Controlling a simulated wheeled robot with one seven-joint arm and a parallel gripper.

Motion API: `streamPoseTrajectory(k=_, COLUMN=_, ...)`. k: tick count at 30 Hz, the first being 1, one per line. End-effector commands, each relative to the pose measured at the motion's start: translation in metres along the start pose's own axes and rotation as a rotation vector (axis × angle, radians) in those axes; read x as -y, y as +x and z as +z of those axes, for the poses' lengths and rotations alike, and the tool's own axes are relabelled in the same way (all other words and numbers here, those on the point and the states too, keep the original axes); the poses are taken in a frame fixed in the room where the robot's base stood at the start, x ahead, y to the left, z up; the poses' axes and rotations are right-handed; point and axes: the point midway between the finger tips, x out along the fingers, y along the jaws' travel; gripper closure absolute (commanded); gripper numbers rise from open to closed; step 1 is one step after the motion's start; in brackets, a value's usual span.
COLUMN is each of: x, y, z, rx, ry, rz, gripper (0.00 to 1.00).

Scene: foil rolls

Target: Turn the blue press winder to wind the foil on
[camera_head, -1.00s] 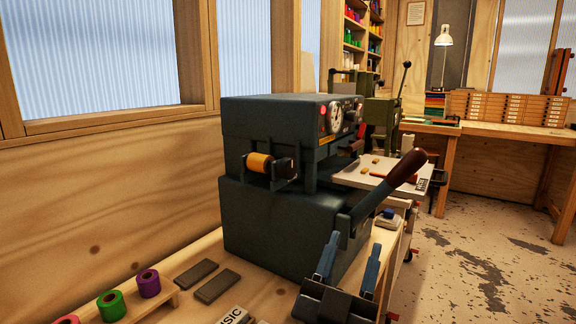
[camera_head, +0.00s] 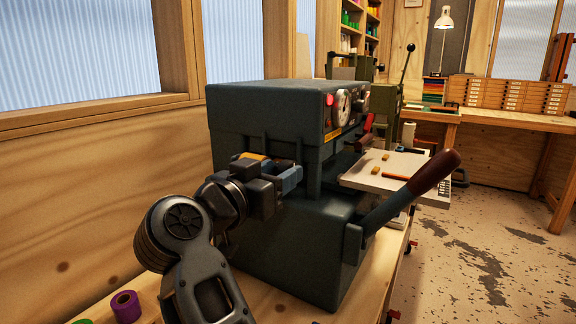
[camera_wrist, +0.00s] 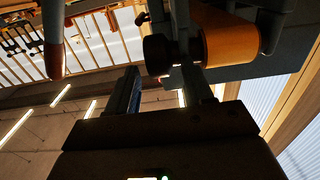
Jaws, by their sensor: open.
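The dark blue-grey press (camera_head: 270,110) stands on the wooden bench in the head view. An orange-gold foil roll (camera_head: 254,156) is on its left side, mostly hidden behind my gripper (camera_head: 278,176). In the wrist view, the foil roll (camera_wrist: 228,40) is at the upper right. The dark round winder knob (camera_wrist: 158,54) is at the roll's left end. My gripper (camera_wrist: 158,70) is open, with one finger on each side of the knob in the picture. I cannot tell whether either finger touches it. In the head view the knob is hidden by my gripper.
A long lever with a brown grip (camera_head: 435,172) sticks out at the press's right front. A pale board (camera_head: 385,170) with small pieces lies beyond. A purple roll (camera_head: 126,306) stands at the lower left. A wooden wall is close behind; the floor at right is clear.

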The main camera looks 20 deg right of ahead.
Motion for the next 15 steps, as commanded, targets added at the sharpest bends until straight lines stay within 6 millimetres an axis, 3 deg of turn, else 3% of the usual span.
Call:
streamPoseTrajectory(k=6, x=0.0, y=0.029, z=-0.001, rx=-0.001, ry=0.002, rz=0.001, gripper=0.49)
streamPoseTrajectory(k=15, x=0.0, y=0.037, z=0.0, rx=-0.001, ry=0.002, rz=-0.001, gripper=0.49)
